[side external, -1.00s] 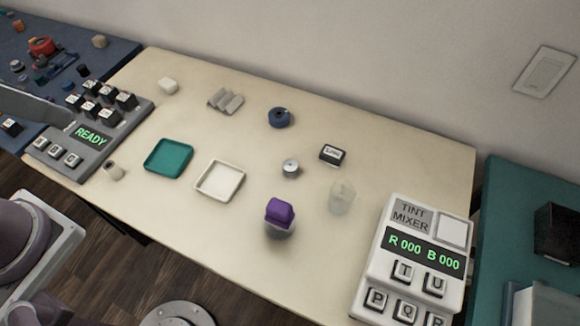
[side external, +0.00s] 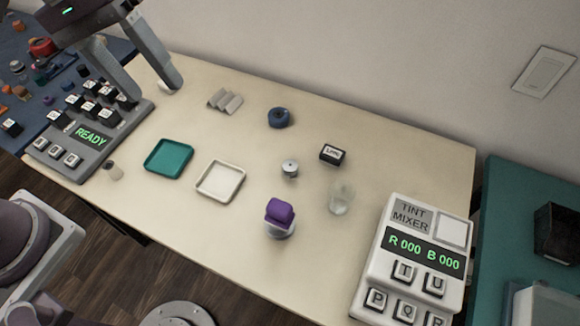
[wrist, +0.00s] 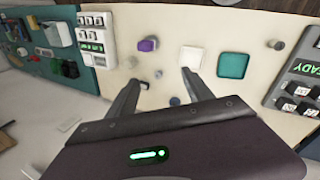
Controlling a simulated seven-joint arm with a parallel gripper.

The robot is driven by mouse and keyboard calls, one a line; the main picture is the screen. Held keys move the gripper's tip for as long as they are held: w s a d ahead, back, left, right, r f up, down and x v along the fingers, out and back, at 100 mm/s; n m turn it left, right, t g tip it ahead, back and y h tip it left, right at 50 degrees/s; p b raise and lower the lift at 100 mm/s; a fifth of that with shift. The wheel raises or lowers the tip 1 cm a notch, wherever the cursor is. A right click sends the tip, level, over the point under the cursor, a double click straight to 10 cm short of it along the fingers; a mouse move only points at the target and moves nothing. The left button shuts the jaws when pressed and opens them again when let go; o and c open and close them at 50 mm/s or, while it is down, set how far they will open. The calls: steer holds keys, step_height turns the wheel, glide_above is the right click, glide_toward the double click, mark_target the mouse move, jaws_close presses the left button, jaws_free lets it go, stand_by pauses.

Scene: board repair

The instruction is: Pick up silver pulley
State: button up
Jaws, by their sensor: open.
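The silver pulley (side external: 290,168) is a small round metal piece standing on the cream table, between the white tray and a small black labelled box. In the wrist view the pulley (wrist: 158,74) looks small and lies between my fingertips in the picture, well beyond them. My gripper (side external: 155,91) is open and empty, above the far left end of the table, well away from the pulley. Its two spread fingers also show in the wrist view (wrist: 160,80).
Near the pulley are a black box (side external: 332,154), blue tape roll (side external: 279,118), clear cup (side external: 341,199), purple-topped jar (side external: 280,218) and white tray (side external: 219,181). A teal tray (side external: 168,158) lies left. The tint mixer (side external: 412,262) stands front right. Grey blocks (side external: 225,100) lie behind.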

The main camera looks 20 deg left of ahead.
mark_target(287, 164)
steer(key=w+d+f+n+g+h, duration=0.1)
steer(key=w+d+f+n+h, duration=0.25)
steer(key=w+f, duration=0.45)
steer(key=w+d+f+n+g+h, duration=0.1)
steer(key=w+d+f+n+h, duration=0.2)
steer(key=w+f+n, duration=0.5)
steer(key=f+n+h, duration=0.1)
steer(key=f, duration=0.4)
steer(key=f+n+t, duration=0.1)
steer(key=f, duration=0.4)
steer(key=f+n+t+h, duration=0.1)
steer(key=f, duration=0.5)
steer(key=shift+w+d+f+n+h, duration=0.1)
steer(key=shift+w+d+n+h, duration=0.2)
steer(key=shift+w+h, duration=0.1)
steer(key=x, duration=0.7)
steer(key=shift+s+f, duration=0.2)
jaws_close()
